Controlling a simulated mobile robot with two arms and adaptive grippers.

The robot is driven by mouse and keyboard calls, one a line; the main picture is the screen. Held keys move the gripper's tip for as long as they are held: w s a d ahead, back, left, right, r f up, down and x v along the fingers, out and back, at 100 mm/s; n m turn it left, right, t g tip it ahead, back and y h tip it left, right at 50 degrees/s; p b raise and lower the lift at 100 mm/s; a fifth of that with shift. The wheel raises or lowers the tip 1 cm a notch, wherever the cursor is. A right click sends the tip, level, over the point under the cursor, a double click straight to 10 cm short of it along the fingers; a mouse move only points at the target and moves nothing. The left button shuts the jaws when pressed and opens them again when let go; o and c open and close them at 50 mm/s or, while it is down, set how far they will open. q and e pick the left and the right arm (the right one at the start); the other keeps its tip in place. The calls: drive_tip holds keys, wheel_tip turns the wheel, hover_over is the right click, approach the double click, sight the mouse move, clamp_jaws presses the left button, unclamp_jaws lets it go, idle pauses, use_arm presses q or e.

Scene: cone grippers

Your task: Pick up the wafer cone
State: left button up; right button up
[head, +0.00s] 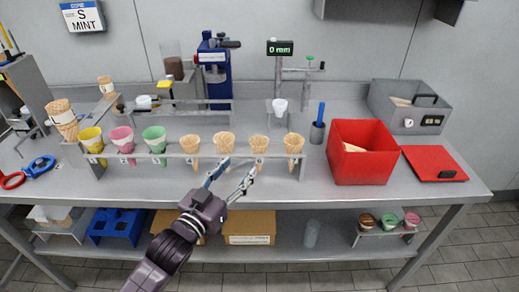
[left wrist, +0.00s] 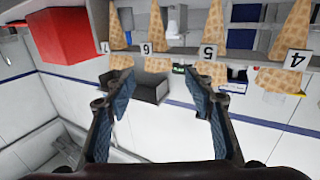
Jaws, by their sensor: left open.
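Several tan wafer cones stand point down in a numbered rack (head: 240,157) along the bench front. In the left wrist view, which looks inverted, they are cone 4 (left wrist: 292,40), cone 5 (left wrist: 213,35), cone 6 (left wrist: 157,30) and cone 7 (left wrist: 117,30). In the head view they run from cone 4 (head: 190,144) through cone 5 (head: 224,141) and cone 6 (head: 259,144) to cone 7 (head: 294,143). My left gripper (head: 238,168) is open and empty just in front of the rack, near cones 5 and 6. Its fingers also show in the left wrist view (left wrist: 152,82), apart from the cones.
Yellow, pink and green cones (head: 154,138) fill the rack's left end. A stack of waffle cones (head: 62,118) stands further left. A red bin (head: 361,160) stands right of the rack, beside a red board (head: 434,163). A blue-handled tool (head: 320,118) stands behind.

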sight(255, 150)
use_arm(q)
drive_tip(key=p+x, duration=0.1)
drive_tip(key=x, duration=0.5)
drive_tip(key=shift+d+r, duration=0.1)
drive_tip(key=shift+d, duration=0.05)
drive_tip(key=shift+p+x, duration=0.5)
drive_tip(key=shift+x, duration=2.5)
drive_tip(key=shift+d, duration=0.1)
use_arm(e)
drive_tip(key=shift+w+d+r, duration=0.15)
drive_tip(key=shift+d+r, duration=0.05)
drive_tip(key=shift+r, duration=0.3)
drive_tip(key=shift+w+d+r, duration=0.1)
drive_tip(key=shift+d+r, duration=0.1)
drive_tip(key=shift+r, duration=0.3)
use_arm(q)
drive_tip(key=shift+c, duration=0.3)
drive_tip(key=c, duration=0.5)
use_arm(e)
drive_tip(key=shift+a, duration=0.2)
